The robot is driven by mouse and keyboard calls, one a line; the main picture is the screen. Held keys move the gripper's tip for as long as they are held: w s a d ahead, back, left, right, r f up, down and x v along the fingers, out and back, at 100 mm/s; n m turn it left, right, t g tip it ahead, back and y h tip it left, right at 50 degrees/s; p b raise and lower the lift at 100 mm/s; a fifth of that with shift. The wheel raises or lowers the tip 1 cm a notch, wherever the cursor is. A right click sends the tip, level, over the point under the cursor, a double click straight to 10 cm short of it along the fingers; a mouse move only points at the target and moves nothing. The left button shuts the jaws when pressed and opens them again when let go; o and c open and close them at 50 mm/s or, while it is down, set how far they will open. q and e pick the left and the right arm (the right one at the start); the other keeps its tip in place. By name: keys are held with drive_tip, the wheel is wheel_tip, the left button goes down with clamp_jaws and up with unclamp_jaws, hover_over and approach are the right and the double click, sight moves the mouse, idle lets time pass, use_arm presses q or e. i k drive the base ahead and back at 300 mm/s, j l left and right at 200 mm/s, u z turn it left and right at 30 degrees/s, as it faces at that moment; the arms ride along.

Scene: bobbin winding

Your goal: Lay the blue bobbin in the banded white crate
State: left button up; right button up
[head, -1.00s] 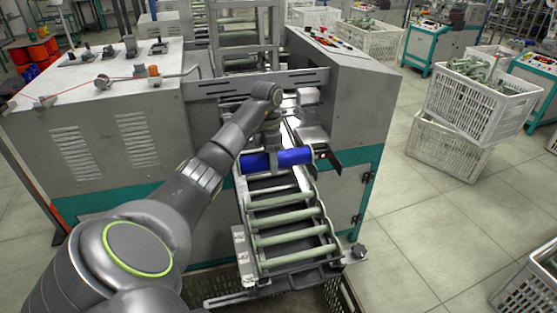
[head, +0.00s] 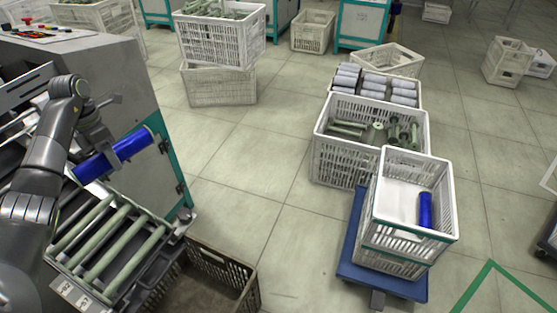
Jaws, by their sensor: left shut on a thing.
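My left gripper (head: 100,140) is shut on a blue bobbin (head: 128,145) and holds it tilted above the roller rack at the left. The gripper partly hides the bobbin's middle. A white crate (head: 408,236) stands at the right on a blue dolly, open at the top, with what looks like a thin greenish band low on its side. Another blue bobbin (head: 425,209) is inside it, at its right side. My held bobbin is well left of this crate. My right gripper is not in view.
A white crate (head: 325,160) with green bobbins stands behind the dolly (head: 375,282), and grey-white bobbins (head: 376,85) lie in a crate beyond. A dark crate (head: 245,285) sits below the roller rack (head: 105,240). Bare floor (head: 270,195) lies between rack and dolly.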

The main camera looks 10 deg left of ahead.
sight(398, 214)
drive_tip(key=i+l+z, duration=0.2)
drive_tip(key=l+z, duration=0.3)
drive_tip(key=i+l+z, duration=0.3)
drive_tip(key=z, duration=0.15)
drive_tip(key=i+l, duration=0.6)
